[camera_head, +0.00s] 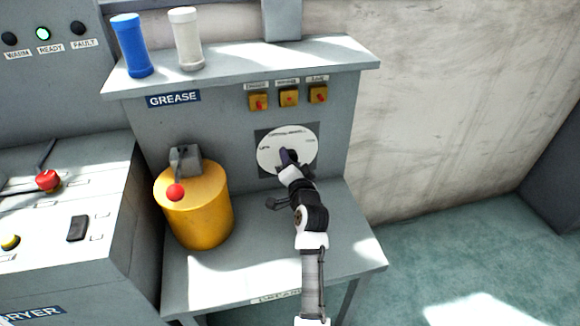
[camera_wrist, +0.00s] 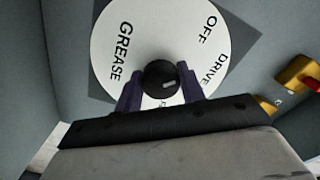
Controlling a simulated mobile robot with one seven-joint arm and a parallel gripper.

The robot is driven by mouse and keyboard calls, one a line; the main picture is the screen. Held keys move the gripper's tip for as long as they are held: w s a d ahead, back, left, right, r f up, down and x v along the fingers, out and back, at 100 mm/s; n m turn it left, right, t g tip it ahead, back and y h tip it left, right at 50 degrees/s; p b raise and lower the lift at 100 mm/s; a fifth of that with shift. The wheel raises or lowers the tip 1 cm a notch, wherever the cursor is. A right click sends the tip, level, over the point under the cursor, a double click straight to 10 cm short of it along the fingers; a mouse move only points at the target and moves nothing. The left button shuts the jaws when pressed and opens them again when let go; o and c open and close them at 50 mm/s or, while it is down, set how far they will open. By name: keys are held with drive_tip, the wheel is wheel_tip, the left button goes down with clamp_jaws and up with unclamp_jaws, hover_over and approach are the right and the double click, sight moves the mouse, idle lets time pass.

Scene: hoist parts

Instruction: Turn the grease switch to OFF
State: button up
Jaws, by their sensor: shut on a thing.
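The grease switch is a round white dial (camera_head: 270,143) on the grey panel beneath the GREASE sign. In the wrist view the dial (camera_wrist: 130,30) reads GREASE at left, OFF at upper right and DRIVE at right; another label at the bottom is mostly hidden. Its black knob (camera_wrist: 158,74) sits at the dial's centre, with a short pale mark on its lower right part. I cannot tell exactly which label the mark points to. My gripper (camera_wrist: 161,82) has its two dark fingers on either side of the knob, shut on it. In the head view my gripper (camera_head: 287,157) hides the knob.
Three small yellow switches with red levers (camera_head: 289,97) sit above the dial. A yellow drum (camera_head: 207,218) with a red-knobbed handle stands left on the bench (camera_head: 235,270). Blue (camera_head: 132,46) and white (camera_head: 187,40) cylinders stand on the shelf. A control console (camera_head: 60,235) is at left.

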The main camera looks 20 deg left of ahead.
drive_tip(key=shift+f+n+b, duration=0.1)
drive_tip(key=shift+n+b, duration=1.3)
drive_tip(key=shift+n, duration=0.6)
drive_tip(key=o, duration=1)
drive_tip(key=b+v, duration=0.2)
drive_tip(key=v, duration=1.1)
drive_tip(key=shift+s+d, duration=0.25)
drive_tip(key=shift+s, duration=0.1)
